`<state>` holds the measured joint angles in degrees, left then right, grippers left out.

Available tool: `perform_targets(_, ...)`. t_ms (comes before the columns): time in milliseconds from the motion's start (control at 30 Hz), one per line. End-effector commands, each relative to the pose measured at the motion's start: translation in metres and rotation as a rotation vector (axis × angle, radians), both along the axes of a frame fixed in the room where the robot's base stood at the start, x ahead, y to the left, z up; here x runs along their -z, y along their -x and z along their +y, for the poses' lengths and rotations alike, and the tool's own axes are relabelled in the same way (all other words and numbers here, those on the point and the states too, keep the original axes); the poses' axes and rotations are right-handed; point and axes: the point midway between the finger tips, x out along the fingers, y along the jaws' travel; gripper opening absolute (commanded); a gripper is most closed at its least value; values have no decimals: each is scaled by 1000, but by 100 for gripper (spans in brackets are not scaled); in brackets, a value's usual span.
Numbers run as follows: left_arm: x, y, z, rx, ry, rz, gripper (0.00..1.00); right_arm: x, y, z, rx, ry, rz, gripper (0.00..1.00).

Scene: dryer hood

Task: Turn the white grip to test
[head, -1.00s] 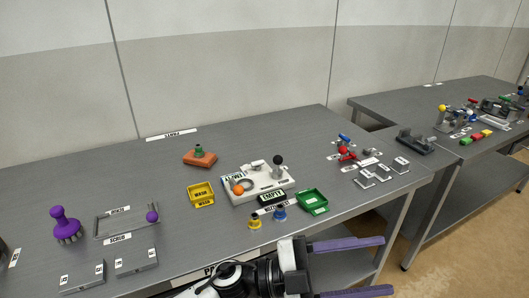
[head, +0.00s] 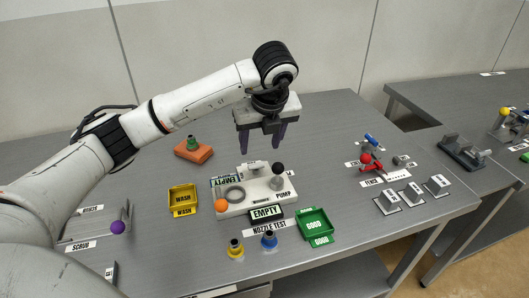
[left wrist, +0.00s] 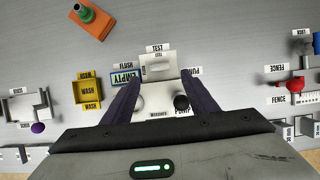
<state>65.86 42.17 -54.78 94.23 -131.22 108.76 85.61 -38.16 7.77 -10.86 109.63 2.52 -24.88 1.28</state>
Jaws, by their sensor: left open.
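The white grip (head: 257,168) stands at the back of a white pump station (head: 232,208). In the left wrist view the white grip (left wrist: 158,67) lies between the fingers, just below a TEST label (left wrist: 157,48). FLUSH and PUMP labels are to its left and right. My left gripper (head: 260,149) is open, pointing down above the back of the station, with purple fingers on either side of the grip. It also shows in the left wrist view (left wrist: 159,84). I cannot tell whether the fingers touch the grip. My right gripper is out of view.
A black-knobbed lever (head: 277,169) and an orange ball (head: 221,205) are on the station. A yellow WASH tray (head: 183,198) is left of it and a green GOOD tray (head: 315,223) right. Yellow and blue nozzles stand in front. An orange block (head: 194,151) is behind.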

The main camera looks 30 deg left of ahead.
Motion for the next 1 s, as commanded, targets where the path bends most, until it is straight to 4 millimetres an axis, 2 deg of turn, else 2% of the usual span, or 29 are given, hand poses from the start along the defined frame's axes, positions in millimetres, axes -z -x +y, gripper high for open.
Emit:
perform_targets(167, 32, -7, 10, -1, 0, 6, 53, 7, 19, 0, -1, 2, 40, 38)
perform_targets(433, 71, -18, 21, 2, 3, 4, 53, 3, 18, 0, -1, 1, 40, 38)
perform_targets(600, 81, -21, 25, 4, 3, 2, 53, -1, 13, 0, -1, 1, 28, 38)
perform_targets(867, 83, -22, 25, 4, 3, 2, 53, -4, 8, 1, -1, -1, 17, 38)
perform_targets(1000, 82, -21, 25, 4, 3, 2, 31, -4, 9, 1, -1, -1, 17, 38)
